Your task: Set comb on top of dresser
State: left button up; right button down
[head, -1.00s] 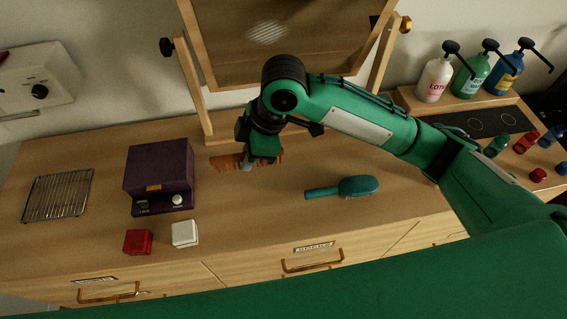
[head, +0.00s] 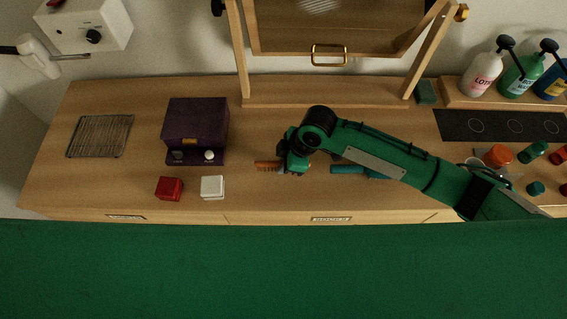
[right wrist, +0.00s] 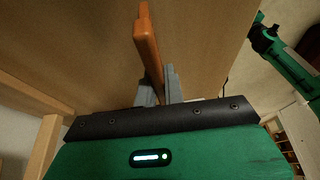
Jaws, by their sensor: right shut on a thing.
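The orange-brown comb (head: 266,165) is held in my right gripper (head: 287,172) over the middle of the wooden dresser top (head: 115,185). In the right wrist view the comb (right wrist: 148,45) stands out lengthwise between the grey fingers of the gripper (right wrist: 160,88), which are shut on it. The comb is low over the wood; I cannot tell whether it touches. Part of it is hidden by the gripper in the head view. My left gripper does not show in the head view.
A teal hairbrush (head: 348,170) lies just right of the gripper, partly under my arm. A purple box (head: 197,125), a red box (head: 169,188) and a white box (head: 212,187) stand to the left. A mirror frame (head: 325,100) stands behind. Pump bottles (head: 483,75) are at right.

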jog(key=shift+f, duration=0.65)
jog(key=shift+f, duration=0.1)
jog(key=c, duration=1.5)
grip_release()
jog(key=b+v, duration=0.2)
jog(key=v, duration=1)
